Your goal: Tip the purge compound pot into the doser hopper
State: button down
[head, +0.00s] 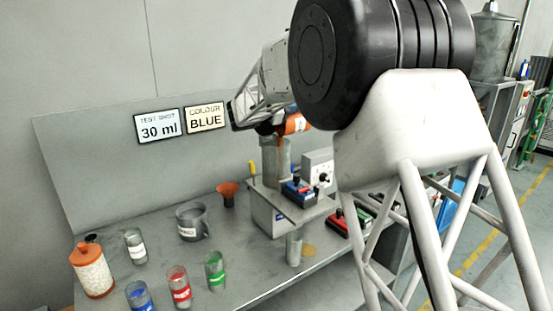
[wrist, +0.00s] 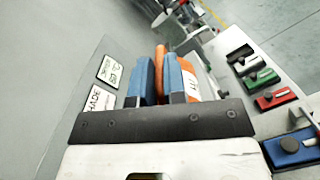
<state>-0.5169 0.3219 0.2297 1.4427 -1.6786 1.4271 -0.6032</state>
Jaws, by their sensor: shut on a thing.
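My gripper (wrist: 162,75) is shut on an orange pot with a white label (wrist: 188,80), taken to be the purge compound pot. The pot also shows in the head view (head: 297,123), tilted onto its side at the top of the doser. My gripper is partly hidden by my arm there. The doser hopper (head: 275,158) is a grey upright cylinder on the grey doser body (head: 268,208), just below the pot. A small brown-orange patch shows at the hopper's rim; I cannot tell whether it is falling compound. The pot's mouth is not clearly seen.
Signs read "TEST SHOT 30 ml" (head: 158,125) and "COLOUR BLUE" (head: 205,118). A blue slide block (head: 299,190) sits on the doser's shelf. On the bench are an orange funnel (head: 228,193), a grey jug (head: 191,222), an orange-lidded jar (head: 92,272) and several labelled pots (head: 179,288).

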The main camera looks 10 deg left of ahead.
jog(key=shift+s+a+r+t+h+p, duration=0.15)
jog(key=shift+s+a+t+h+p, duration=0.15)
jog(key=shift+s+a+t+h, duration=0.45)
dwell(0.8)
jog(key=shift+s+a+t+h, duration=0.45)
jog(key=shift+a+h, duration=0.15)
jog(key=shift+s+a+t+h, duration=0.4)
jog(key=shift+a+h, duration=0.15)
jog(key=shift+a, duration=0.05)
dwell(1.1)
jog(key=shift+s+a+f+t+h, duration=0.5)
jog(key=shift+s+a+t+h, duration=0.2)
jog(key=shift+a+h, duration=0.15)
jog(key=shift+s+a+f+t+h, duration=0.55)
jog(key=shift+a+t+h, duration=0.15)
jog(key=shift+h, duration=0.15)
dwell(2.4)
